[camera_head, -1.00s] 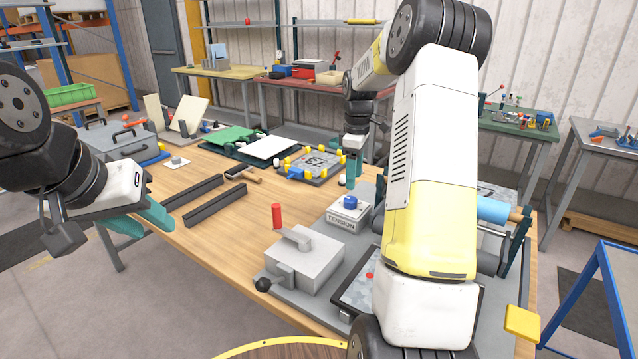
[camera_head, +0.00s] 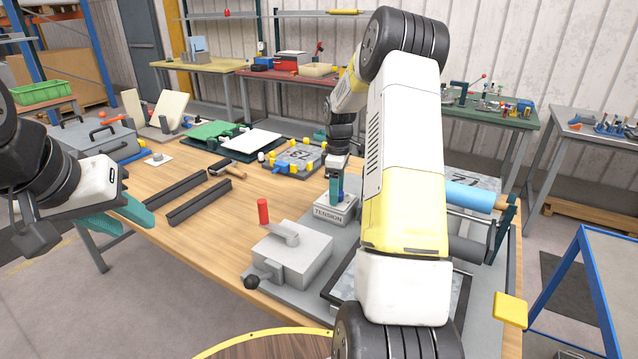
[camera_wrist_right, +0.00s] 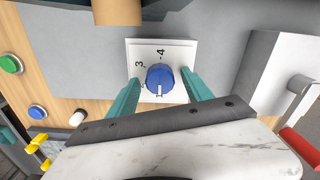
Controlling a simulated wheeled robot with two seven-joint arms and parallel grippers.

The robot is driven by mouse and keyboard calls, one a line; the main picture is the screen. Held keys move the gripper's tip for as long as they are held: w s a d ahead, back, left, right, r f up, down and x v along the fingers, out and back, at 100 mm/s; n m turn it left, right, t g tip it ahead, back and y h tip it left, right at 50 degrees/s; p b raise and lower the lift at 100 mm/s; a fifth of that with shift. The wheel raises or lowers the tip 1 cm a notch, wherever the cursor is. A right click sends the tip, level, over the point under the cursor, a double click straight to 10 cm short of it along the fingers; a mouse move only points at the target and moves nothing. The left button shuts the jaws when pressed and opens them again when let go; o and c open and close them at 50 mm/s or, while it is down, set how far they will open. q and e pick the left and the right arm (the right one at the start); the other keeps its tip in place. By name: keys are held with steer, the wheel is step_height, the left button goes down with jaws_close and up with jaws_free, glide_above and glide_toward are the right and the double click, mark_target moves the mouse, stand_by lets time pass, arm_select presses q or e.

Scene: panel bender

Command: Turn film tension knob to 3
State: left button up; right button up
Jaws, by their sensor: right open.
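The film tension knob (camera_wrist_right: 160,80) is blue with a white pointer mark. It sits on a white block labelled TENSION (camera_head: 333,213), with the digits 3 and 4 readable on its plate (camera_wrist_right: 148,52) in the right wrist view. The pointer faces the gripper side, away from both digits. My right gripper (camera_wrist_right: 160,95) is open, with one teal finger on each side of the knob; I cannot tell whether they touch it. In the head view the right gripper (camera_head: 336,190) hides most of the knob. My left gripper (camera_head: 135,207) is over the table's left edge, empty; its opening is unclear.
A grey box with a red-handled lever (camera_head: 290,252) stands just left of the tension block. A blue film roll (camera_head: 468,196) lies to the right. Two dark rails (camera_head: 200,200) and a roller (camera_head: 228,168) lie on the wooden table.

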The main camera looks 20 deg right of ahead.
jaws_close()
steer(key=shift+m, duration=0.3)
steer(key=m, duration=1.1)
steer(key=shift+m, duration=0.3)
steer(key=m, duration=0.6)
steer(key=shift+d, duration=0.1)
steer(key=m, duration=0.5)
steer(key=shift+m, duration=0.3)
